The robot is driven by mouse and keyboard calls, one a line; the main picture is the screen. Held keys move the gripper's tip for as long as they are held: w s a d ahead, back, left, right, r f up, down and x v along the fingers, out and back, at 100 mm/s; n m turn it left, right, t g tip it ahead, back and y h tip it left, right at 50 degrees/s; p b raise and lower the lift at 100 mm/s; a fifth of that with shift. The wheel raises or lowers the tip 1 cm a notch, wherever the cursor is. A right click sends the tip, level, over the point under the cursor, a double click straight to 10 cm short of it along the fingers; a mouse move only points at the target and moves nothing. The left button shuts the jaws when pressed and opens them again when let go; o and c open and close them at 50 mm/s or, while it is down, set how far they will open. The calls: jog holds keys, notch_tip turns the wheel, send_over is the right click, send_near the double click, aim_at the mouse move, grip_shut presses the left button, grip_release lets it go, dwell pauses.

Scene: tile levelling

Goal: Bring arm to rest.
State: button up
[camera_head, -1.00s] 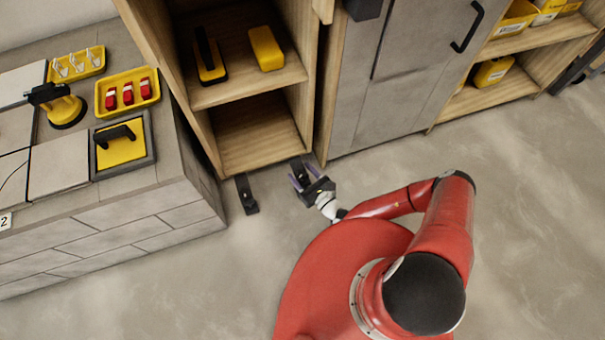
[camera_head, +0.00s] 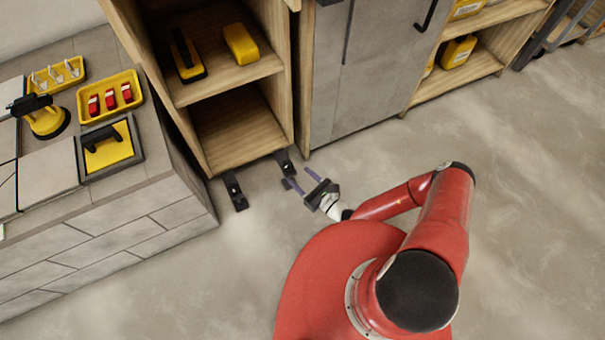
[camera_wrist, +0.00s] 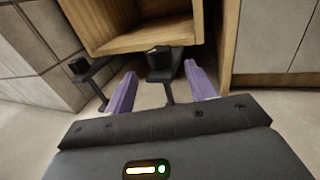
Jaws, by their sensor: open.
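My gripper (camera_head: 303,182) is open and empty in the head view, held out in front of my red arm over the floor, near the foot of the wooden shelf unit (camera_head: 240,165). In the wrist view its two purple fingers (camera_wrist: 160,88) stand wide apart with nothing held between them. Beyond them the lower shelf opening (camera_wrist: 125,30) and two dark brackets at the unit's base show. How high my gripper is above the floor I cannot tell.
Dark brackets (camera_head: 235,190) stick out at the shelf base. A grey cabinet (camera_head: 365,75) stands behind. Floor at right is clear.

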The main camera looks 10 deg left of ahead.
jog(key=d+r+n+g+h, duration=0.1)
jog(key=d+r+n+g, duration=0.3)
jog(key=r+n+g, duration=0.55)
jog(key=d+r+n+g+h, duration=0.1)
jog(key=d+r+n+g, duration=0.3)
jog(key=r+n, duration=1.05)
jog(key=s+d+r+t+h, duration=0.2)
jog(key=s+d+r+h, duration=0.2)
jog(key=r, duration=0.6)
jog(key=s+d+r+n+t+h, duration=0.1)
jog(key=s+d+r+t+h, duration=0.2)
jog(key=s+r, duration=0.3)
jog(key=s+d+r+n+t+h, duration=0.1)
jog(key=s+d+r+t+h, duration=0.2)
jog(key=r, duration=1.1)
jog(key=s+d+h, duration=0.1)
jog(key=s+d, duration=0.1)
jog(key=s, duration=0.1)
jog(key=shift+d+r+h, duration=0.35)
jog(key=shift+r+h, duration=0.05)
